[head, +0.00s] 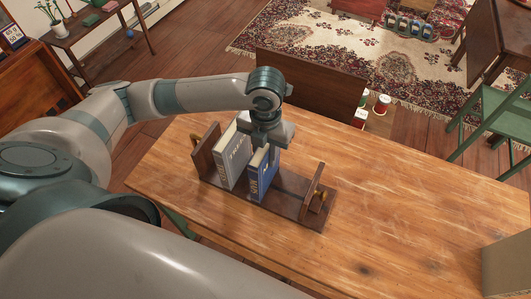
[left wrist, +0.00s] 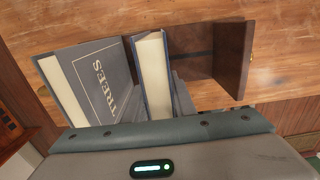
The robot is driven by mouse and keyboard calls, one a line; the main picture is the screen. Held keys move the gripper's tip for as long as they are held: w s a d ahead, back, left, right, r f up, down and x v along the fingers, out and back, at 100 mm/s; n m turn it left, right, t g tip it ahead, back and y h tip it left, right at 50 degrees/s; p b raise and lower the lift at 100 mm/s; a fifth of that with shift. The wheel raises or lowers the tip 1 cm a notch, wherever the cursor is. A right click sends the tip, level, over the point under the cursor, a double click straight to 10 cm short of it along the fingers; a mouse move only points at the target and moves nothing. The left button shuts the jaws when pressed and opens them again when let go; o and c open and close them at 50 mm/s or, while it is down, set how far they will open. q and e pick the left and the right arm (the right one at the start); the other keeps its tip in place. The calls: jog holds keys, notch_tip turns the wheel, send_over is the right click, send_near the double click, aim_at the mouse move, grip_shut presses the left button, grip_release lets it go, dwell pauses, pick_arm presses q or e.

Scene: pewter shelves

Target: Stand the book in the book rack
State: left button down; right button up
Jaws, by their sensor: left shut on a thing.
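The book rack (head: 290,208) is dark brown wood with two upright ends and lies on the table; its right end board (left wrist: 235,55) shows in the left wrist view. A blue book (head: 260,178) is upright between the ends, its pale page edges (left wrist: 154,60) facing the left wrist camera. My left gripper (head: 271,150) is above the rack and shut on the blue book. I cannot tell whether the book's bottom touches the rack base. A grey book lettered TREES (head: 233,158) stands in the rack's left part; it also shows in the left wrist view (left wrist: 95,80). My right gripper is not in view.
The wooden table (head: 400,210) is clear to the right of the rack. A brown box-like object (head: 505,265) stands at its right corner. A dark wooden panel (head: 310,80) rises behind the table, with several small cans (head: 381,104) beside it. A green chair (head: 490,120) is farther right.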

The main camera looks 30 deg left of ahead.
pick_arm(q)
jog(key=c, duration=1.6)
grip_release()
jog(key=shift+f, duration=0.1)
jog(key=shift+o, duration=0.6)
notch_tip(320, 180, up, 11)
jog(key=shift+r+b, duration=0.2)
jog(key=shift+b, duration=0.8)
jog(key=shift+r, duration=0.45)
